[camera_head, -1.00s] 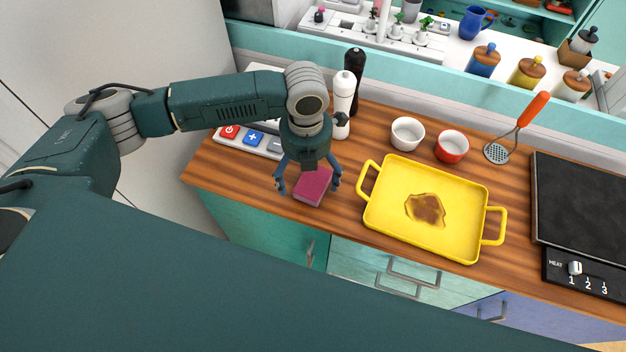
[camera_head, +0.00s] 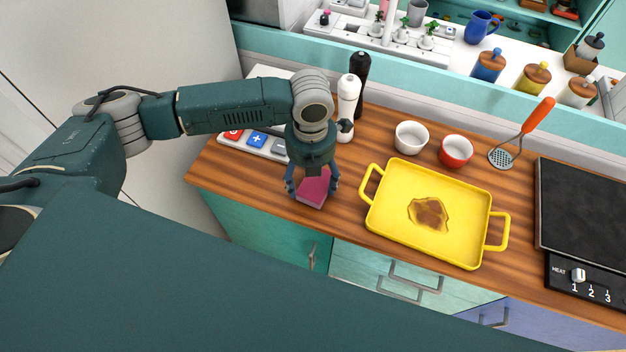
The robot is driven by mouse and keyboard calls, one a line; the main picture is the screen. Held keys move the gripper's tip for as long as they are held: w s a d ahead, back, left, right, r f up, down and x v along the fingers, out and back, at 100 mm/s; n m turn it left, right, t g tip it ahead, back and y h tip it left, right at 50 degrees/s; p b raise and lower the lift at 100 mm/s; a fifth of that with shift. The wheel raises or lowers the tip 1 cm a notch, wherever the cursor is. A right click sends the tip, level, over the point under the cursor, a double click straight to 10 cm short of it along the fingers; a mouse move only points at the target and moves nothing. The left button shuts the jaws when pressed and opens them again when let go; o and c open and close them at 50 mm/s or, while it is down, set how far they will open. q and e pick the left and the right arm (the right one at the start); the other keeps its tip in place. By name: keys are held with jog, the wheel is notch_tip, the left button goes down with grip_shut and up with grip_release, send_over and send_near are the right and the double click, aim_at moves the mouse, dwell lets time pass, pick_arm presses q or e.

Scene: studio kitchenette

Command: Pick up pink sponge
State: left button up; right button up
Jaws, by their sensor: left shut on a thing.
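The pink sponge (camera_head: 313,190) is on the wooden counter or just above it, left of the yellow tray; I cannot tell whether it touches the wood. My left gripper (camera_head: 312,187) comes down over it from above, with a finger on each side, shut on the sponge. The palm hides the sponge's far end. My right gripper is not in view.
The yellow tray (camera_head: 380,220) with a brown stain lies close on the right. White and black shakers (camera_head: 348,95) stand behind the gripper. A white bowl (camera_head: 411,137), a red bowl (camera_head: 456,151) and a button panel (camera_head: 257,139) are nearby.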

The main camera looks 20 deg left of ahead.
aim_at(311, 181)
pick_arm(q)
notch_tip(311, 181, up, 20)
jog(key=b, duration=0.1)
jog(key=shift+b, duration=0.35)
jog(key=shift+f, duration=0.1)
jog(key=shift+c, duration=0.4)
jog(key=shift+c, duration=1.1)
jog(key=shift+c, duration=0.2)
